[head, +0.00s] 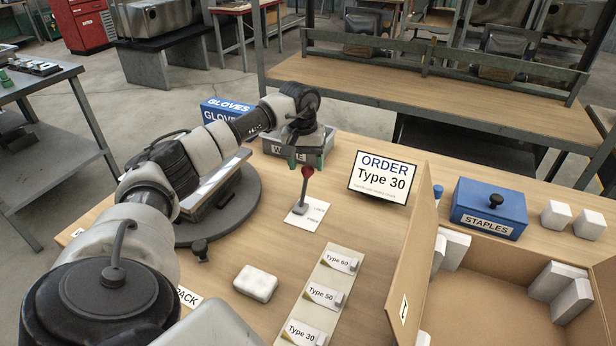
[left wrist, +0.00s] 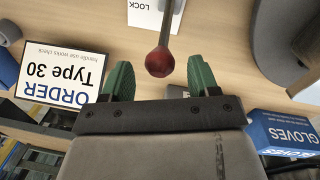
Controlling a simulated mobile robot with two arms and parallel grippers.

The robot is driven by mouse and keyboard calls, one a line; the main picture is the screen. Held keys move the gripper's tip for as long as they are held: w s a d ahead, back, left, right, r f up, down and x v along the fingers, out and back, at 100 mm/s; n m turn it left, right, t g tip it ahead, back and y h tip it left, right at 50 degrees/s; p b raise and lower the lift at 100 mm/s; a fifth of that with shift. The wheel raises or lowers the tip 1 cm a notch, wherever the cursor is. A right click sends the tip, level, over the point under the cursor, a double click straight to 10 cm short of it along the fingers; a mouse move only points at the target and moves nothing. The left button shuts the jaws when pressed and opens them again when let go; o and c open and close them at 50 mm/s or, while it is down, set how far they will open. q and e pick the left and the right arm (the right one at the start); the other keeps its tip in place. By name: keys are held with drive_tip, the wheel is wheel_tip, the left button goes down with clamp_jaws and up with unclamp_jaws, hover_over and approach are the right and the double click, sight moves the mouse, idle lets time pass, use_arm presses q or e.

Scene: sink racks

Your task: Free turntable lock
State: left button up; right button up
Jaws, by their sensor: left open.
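The lock lever has a red ball knob (head: 307,173) on a thin stalk. It rises from a grey base on a white label plate (head: 313,216) on the bench. In the left wrist view the knob (left wrist: 160,62) appears centred between the fingertips; contact is not visible. The plate there reads LOCK (left wrist: 148,10). My left gripper (head: 307,160) is open, green fingers pointing down at the knob from above. The dark round turntable (head: 248,206) is left of the lever, partly hidden by my left arm, with a metal-topped piece on it. My right gripper is not in view.
An ORDER Type 30 sign (head: 382,178) stands right of the lever. A grey bin (head: 322,155) is behind the gripper, and a blue GLOVES box (head: 222,112) behind the arm. A white block (head: 256,283), Type label strip (head: 330,300) and open carton (head: 450,185) are nearer.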

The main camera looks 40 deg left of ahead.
sight(308, 177)
use_arm(q)
wheel_tip(308, 177, down, 5)
drive_tip(key=shift+w+d+r, duration=0.1)
drive_tip(key=shift+w+d, duration=0.05)
clamp_jaws()
idle(0.4)
